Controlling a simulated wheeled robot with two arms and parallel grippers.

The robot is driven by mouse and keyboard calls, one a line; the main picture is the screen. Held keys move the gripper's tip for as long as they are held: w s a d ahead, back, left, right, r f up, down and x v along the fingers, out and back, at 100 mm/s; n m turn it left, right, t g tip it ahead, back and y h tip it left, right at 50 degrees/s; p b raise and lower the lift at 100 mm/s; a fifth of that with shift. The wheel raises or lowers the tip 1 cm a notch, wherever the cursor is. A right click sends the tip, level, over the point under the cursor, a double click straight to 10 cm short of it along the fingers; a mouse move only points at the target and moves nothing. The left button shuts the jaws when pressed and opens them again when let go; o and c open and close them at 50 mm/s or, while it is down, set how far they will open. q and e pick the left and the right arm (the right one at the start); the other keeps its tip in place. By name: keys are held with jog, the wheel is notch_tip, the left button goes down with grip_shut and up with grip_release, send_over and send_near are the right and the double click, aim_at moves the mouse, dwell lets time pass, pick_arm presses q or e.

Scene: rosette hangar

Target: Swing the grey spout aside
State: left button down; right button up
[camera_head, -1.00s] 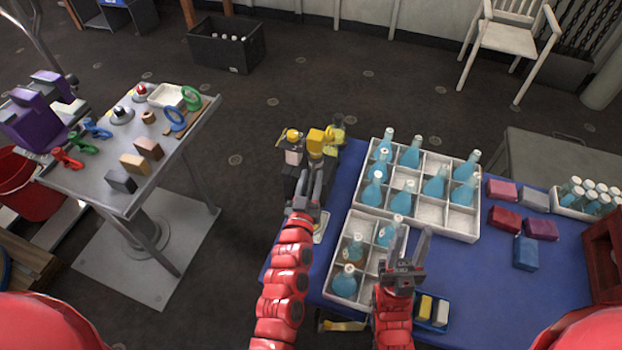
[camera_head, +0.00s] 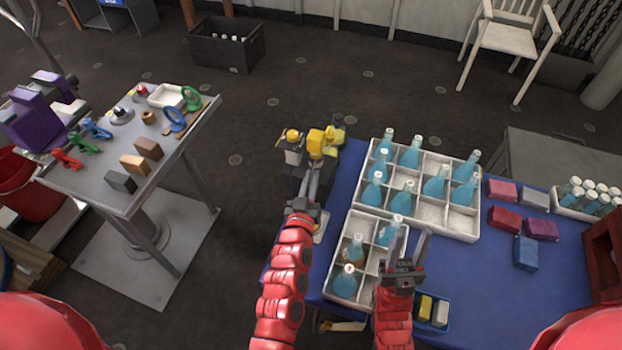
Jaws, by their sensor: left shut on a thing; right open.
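A dark machine with yellow parts on top (camera_head: 316,142) stands at the left back corner of the blue table. My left gripper (camera_head: 314,180) reaches up to the front of this machine, and its fingers are close together, shut on a small part there. That part appears to be the grey spout, but the fingers and the machine hide most of it. My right gripper (camera_head: 414,252) is open and empty, above the front of the table beside the smaller bottle crate.
A white crate (camera_head: 428,222) of blue bottles and a smaller bottle crate (camera_head: 343,300) stand right of the machine. A blue tray (camera_head: 440,322) with small blocks lies near my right gripper. A grey table (camera_head: 95,180) stands at left, across open floor.

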dwell(0.6)
pick_arm(q)
jog(key=shift+f+n+y+p, duration=0.15)
jog(key=shift+n+y+p, duration=0.2)
jog(key=shift+p, duration=0.2)
jog(key=shift+s+d+y+p, duration=0.1)
jog(key=shift+y+p, duration=0.3)
jog(key=shift+y, duration=0.05)
jog(key=shift+d+n, duration=0.25)
jog(key=shift+d+y+p, duration=0.1)
jog(key=shift+y+p, duration=0.3)
jog(key=shift+y, duration=0.1)
jog(key=c, duration=0.9)
grip_release()
jog(key=shift+c, duration=0.2)
